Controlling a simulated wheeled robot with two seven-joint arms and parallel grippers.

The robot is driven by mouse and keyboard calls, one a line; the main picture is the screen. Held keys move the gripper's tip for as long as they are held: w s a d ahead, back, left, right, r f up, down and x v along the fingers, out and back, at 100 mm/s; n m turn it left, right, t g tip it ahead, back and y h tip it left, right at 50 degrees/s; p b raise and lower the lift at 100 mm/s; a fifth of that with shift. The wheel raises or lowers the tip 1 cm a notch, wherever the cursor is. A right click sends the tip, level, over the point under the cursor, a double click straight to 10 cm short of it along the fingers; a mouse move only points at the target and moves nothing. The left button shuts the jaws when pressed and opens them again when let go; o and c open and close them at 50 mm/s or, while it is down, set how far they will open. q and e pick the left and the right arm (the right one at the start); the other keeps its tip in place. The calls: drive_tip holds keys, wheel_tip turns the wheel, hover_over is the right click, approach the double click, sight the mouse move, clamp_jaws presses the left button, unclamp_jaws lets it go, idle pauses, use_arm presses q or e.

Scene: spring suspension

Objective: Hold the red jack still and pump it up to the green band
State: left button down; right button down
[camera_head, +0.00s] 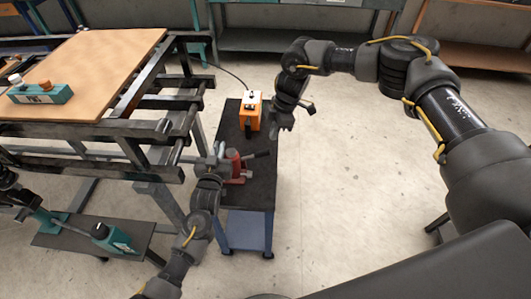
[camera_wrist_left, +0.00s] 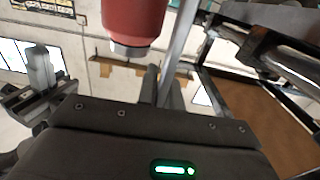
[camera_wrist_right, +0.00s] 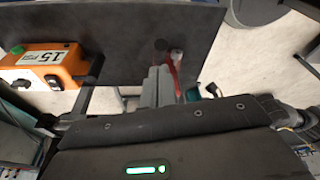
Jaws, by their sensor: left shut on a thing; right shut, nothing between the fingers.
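The red jack (camera_head: 236,166) stands on the dark top of a small cart (camera_head: 262,185), with a dark handle (camera_head: 262,154) pointing right. My left gripper (camera_head: 217,160) is at its left side, shut on part of the jack. The left wrist view shows a red cylinder (camera_wrist_left: 133,22) with a grey end and a thin metal rod beside the fingers; the exact grip is unclear. My right gripper (camera_head: 284,123) is shut and empty, above the cart's right edge, apart from the handle. The right wrist view shows a red part (camera_wrist_right: 172,68) beyond its fingers. I cannot make out a green band.
An orange box (camera_head: 250,115) stands on the cart behind the jack. A black frame with a wooden top (camera_head: 90,65) rises close on the left, carrying a teal box (camera_head: 42,95). A low bench (camera_head: 75,238) is at lower left. The floor right of the cart is clear.

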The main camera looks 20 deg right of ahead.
sight(269, 154)
drive_tip(key=shift+x, duration=3.5)
drive_tip(key=shift+d+x, duration=0.25)
drive_tip(key=shift+x, duration=0.8)
drive_tip(key=shift+d+x, duration=0.25)
drive_tip(key=shift+x, duration=0.85)
drive_tip(key=shift+s+f, duration=0.1)
drive_tip(key=d, duration=0.1)
drive_tip(key=d+r, duration=0.1)
drive_tip(key=d, duration=0.1)
drive_tip(key=shift+s+d, duration=0.1)
drive_tip(key=shift+s, duration=0.05)
drive_tip(key=v, duration=1.2)
